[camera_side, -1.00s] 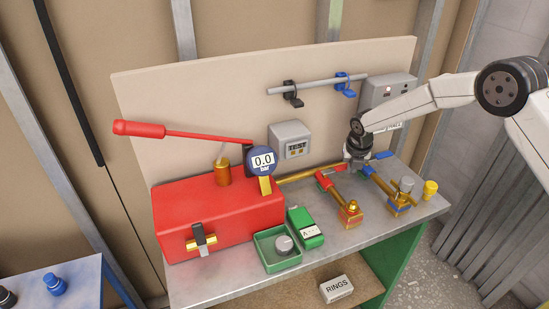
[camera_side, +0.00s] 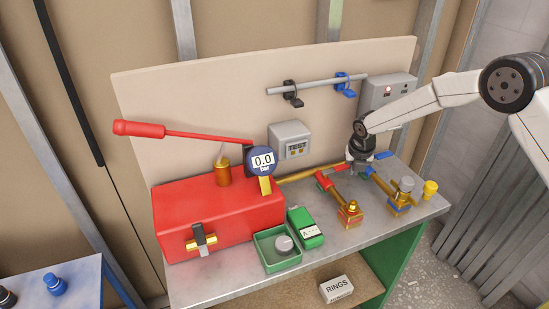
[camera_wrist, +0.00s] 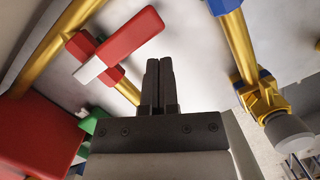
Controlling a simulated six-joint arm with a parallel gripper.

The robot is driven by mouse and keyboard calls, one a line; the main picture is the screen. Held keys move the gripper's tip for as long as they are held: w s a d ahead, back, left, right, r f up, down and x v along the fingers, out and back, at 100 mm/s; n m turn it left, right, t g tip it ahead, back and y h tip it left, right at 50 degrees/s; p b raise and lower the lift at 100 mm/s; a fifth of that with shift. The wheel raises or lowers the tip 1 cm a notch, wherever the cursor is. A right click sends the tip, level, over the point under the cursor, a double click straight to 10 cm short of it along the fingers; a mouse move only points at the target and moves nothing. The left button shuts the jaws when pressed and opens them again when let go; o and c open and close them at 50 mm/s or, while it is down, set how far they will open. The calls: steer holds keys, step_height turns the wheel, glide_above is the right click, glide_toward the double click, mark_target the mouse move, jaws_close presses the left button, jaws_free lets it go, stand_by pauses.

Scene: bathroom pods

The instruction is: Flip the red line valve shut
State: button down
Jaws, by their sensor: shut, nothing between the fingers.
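The red line's brass pipe (camera_wrist: 126,92) runs toward the front fitting (camera_side: 350,212). Its valve has a red lever (camera_wrist: 133,32) with a pale side face; in the wrist view the lever lies across the pipe. In the side view the red valve (camera_side: 323,180) is small and its lever points right, toward my gripper. My gripper (camera_side: 355,172) is between the red and blue lines. In the wrist view its fingers (camera_wrist: 158,65) are together and empty, just right of the red lever, with a visible gap in the picture.
The blue line's valve lever (camera_side: 383,156) is close on the right. A red pump box (camera_side: 220,216) with a gauge (camera_side: 261,161), a green tray (camera_side: 264,254) and a green box (camera_side: 305,228) stand to the left. A yellow cup (camera_side: 430,189) stands at the right edge.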

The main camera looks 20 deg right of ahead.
steer(key=shift+s, duration=1.5)
steer(key=d+v, duration=0.1)
steer(key=v, duration=0.9)
steer(key=shift+s+d, duration=0.1)
steer(key=s+m+y, duration=0.1)
steer(key=s+m, duration=2.3)
steer(key=m, duration=0.6)
steer(key=shift+s+r, duration=0.1)
